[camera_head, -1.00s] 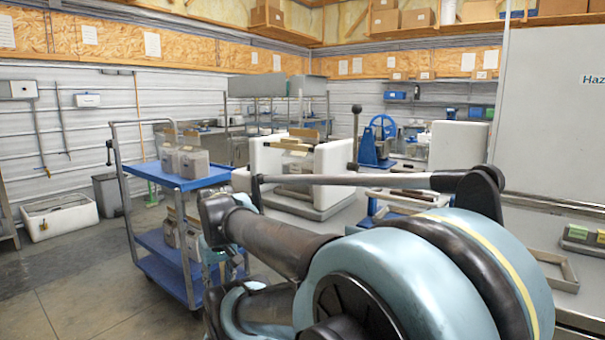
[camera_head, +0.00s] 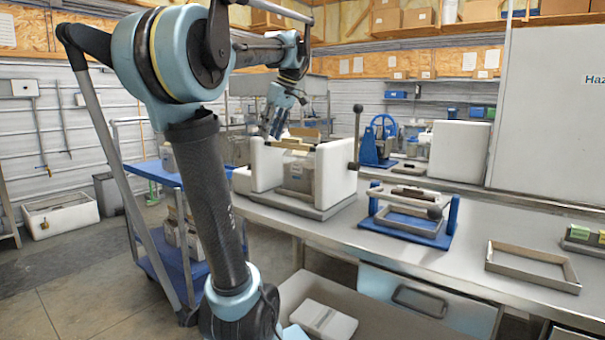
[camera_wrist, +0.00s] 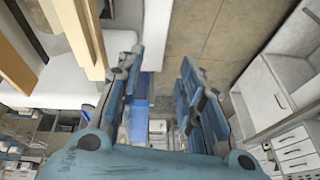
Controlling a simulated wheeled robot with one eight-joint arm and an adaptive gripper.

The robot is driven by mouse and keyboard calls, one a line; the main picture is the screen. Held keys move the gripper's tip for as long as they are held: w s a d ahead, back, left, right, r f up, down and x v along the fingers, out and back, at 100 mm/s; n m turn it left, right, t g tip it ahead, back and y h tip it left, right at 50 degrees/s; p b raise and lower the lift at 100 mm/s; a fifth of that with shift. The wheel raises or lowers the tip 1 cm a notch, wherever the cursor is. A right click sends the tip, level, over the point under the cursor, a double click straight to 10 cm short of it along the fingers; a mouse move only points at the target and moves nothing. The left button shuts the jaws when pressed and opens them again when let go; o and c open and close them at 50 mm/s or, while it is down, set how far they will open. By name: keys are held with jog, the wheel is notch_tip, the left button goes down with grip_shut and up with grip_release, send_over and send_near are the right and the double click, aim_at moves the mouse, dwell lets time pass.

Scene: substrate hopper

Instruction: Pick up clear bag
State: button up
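A clear bag with grey contents (camera_head: 298,176) sits between the white walls of the hopper (camera_head: 335,178), with wooden strips (camera_head: 300,134) across its top. Another grey-filled bag (camera_head: 168,158) is partly visible on the top of the blue cart, behind my arm. My gripper (camera_head: 274,130) is above the left part of the hopper. In the wrist view its two fingers (camera_wrist: 158,78) are spread apart with nothing between them. The wooden strips (camera_wrist: 85,40) and white hopper wall (camera_wrist: 125,90) show to the left there.
The blue cart (camera_head: 160,180) stands left of the steel bench (camera_head: 300,226), with more bags on its lower shelf. A blue-ended frame press (camera_head: 410,217) and an empty tray (camera_head: 531,265) lie right of the hopper. A lever (camera_head: 355,140) rises at the hopper's right side.

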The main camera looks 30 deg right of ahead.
jog(key=d+r+t, duration=0.1)
jog(key=d+r, duration=0.7)
jog(key=d, duration=0.4)
jog(key=n+t, duration=0.1)
jog(key=n, duration=0.1)
send_near(307, 132)
jog(key=x, duration=0.4)
jog(key=w+x, duration=0.1)
jog(key=x, duration=0.2)
jog(key=shift+d+r, duration=0.15)
jog(key=shift+r, duration=0.15)
jog(key=shift+s+x, duration=0.2)
jog(key=shift+x, duration=2.65)
jog(key=shift+d+f, duration=0.1)
jog(key=shift+f, duration=0.05)
